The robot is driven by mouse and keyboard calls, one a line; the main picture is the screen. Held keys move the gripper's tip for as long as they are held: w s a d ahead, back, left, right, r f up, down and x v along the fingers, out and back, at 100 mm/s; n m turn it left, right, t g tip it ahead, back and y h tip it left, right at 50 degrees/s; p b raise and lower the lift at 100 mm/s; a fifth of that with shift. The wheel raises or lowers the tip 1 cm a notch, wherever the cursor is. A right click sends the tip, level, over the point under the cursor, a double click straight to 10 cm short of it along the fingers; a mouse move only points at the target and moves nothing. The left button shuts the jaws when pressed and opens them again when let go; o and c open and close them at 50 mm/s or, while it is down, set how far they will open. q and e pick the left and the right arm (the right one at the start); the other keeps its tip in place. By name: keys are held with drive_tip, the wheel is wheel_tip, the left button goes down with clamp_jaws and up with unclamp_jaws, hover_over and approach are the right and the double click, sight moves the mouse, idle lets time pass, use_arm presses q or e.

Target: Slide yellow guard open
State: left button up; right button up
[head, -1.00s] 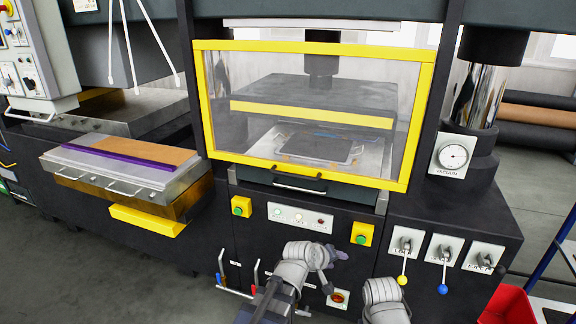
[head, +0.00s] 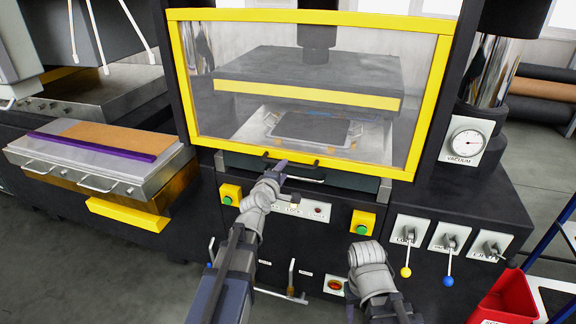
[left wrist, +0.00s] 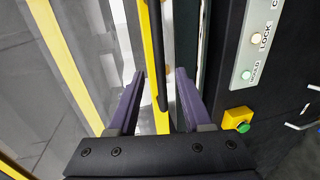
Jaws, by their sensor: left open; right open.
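The yellow guard (head: 294,16) is a clear panel in a yellow frame across the front of the press, and it is down over the opening. Its black handle (head: 309,163) sits on the lower frame bar. My left gripper (head: 282,172) is at the handle's left part, open. In the left wrist view the black handle bar (left wrist: 156,62) lies between the two spread purple fingers (left wrist: 156,88), with the yellow frame bar behind it. I cannot tell if a finger touches it. My right wrist is low in front of the press; its fingers are not visible.
Below the guard are a button panel (head: 317,211) and yellow boxes with green buttons (head: 231,194) (head: 362,222). A silver tray (head: 110,180) juts out at left. Levers (head: 450,245) and a red bin (head: 508,297) are at right. Clear floor lies at lower left.

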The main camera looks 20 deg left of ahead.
sight(288, 165)
use_arm(q)
drive_tip(key=b+x, duration=0.1)
drive_tip(key=x, duration=0.5)
drive_tip(key=shift+s, duration=0.1)
clamp_jaws()
idle(1.2)
